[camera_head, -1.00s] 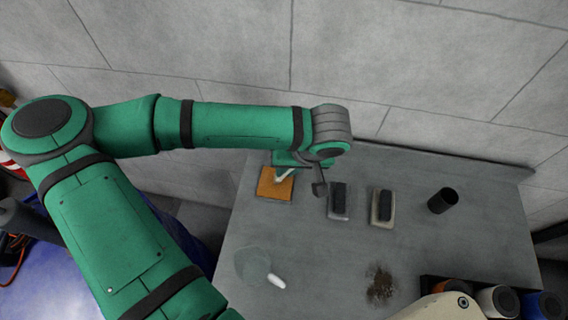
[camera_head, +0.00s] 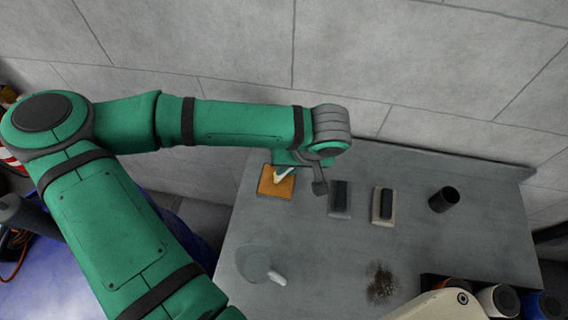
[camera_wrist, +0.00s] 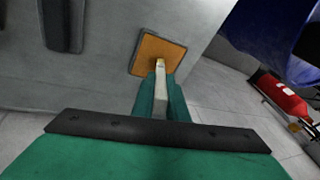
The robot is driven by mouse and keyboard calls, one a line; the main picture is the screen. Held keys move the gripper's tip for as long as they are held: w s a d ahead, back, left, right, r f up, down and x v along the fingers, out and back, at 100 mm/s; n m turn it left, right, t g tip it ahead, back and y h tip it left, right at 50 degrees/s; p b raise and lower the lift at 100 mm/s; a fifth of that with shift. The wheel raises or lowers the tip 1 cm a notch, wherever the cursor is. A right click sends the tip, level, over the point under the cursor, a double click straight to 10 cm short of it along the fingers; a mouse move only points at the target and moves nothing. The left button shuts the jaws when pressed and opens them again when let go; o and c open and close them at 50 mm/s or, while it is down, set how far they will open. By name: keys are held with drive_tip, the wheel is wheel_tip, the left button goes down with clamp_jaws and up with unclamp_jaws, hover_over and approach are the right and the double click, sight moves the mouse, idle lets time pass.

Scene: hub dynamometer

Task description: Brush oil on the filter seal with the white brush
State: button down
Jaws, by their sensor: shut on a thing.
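My gripper (camera_wrist: 160,98) is shut on the white brush (camera_wrist: 160,84), whose pale yellowish tip points away from me. In the head view the white brush (camera_head: 284,175) shows just below my wrist, over the orange square pad (camera_head: 276,188) at the table's back left. The pad also shows in the wrist view (camera_wrist: 147,50), with the brush tip over its lower right edge. I cannot tell whether the tip touches it. My wrist hides most of the gripper in the head view. I cannot make out a filter seal for certain.
A clear round dish (camera_head: 253,263) with a white piece (camera_head: 277,278) is at front left. Brown debris (camera_head: 380,284) lies near a dark box of cylinders (camera_head: 432,281).

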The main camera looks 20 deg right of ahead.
idle(0.4)
drive_tip(key=shift+r, duration=3.45)
